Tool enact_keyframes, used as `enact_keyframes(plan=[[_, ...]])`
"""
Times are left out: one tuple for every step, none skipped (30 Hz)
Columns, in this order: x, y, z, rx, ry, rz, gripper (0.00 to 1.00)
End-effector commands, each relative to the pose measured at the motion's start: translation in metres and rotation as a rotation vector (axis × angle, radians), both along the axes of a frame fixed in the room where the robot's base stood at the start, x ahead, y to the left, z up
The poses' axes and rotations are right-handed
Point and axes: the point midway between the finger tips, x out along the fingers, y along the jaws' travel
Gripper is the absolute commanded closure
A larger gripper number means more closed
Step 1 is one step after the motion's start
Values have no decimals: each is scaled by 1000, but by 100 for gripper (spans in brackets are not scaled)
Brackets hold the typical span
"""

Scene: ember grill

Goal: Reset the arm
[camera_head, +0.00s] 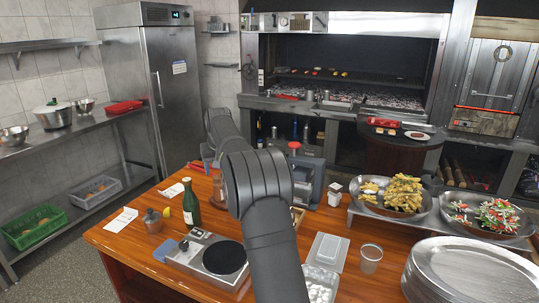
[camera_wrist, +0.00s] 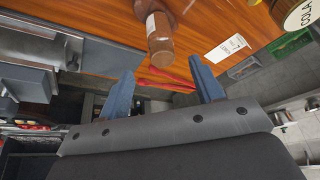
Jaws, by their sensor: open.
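My gripper (camera_wrist: 164,84) shows in the wrist view as two blue fingers held wide apart, with nothing between them.
A white card (camera_wrist: 225,47) lies near the bottle. The grill (camera_head: 345,93) is behind.

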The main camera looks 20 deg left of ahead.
Motion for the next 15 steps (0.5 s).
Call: enact_keyframes(plan=[[1,1,-5,-1,1,0,40],[2,2,-8,-1,1,0,40],[4,4,-13,-1,1,0,40],[5,5,-18,-1,1,0,40],[6,6,-23,-2,2,0,40],[8,8,-30,-2,2,0,40],[10,10,-35,-2,2,0,40],[11,12,-41,-2,2,0,40],[13,14,-49,-3,3,0,40],[15,15,-54,-3,3,0,40],[17,17,-60,-3,3,0,40],[19,19,-67,-2,2,0,40],[21,21,-73,-2,2,0,40],[22,22,-79,-1,3,0,40],[24,25,-86,-1,3,0,40]])
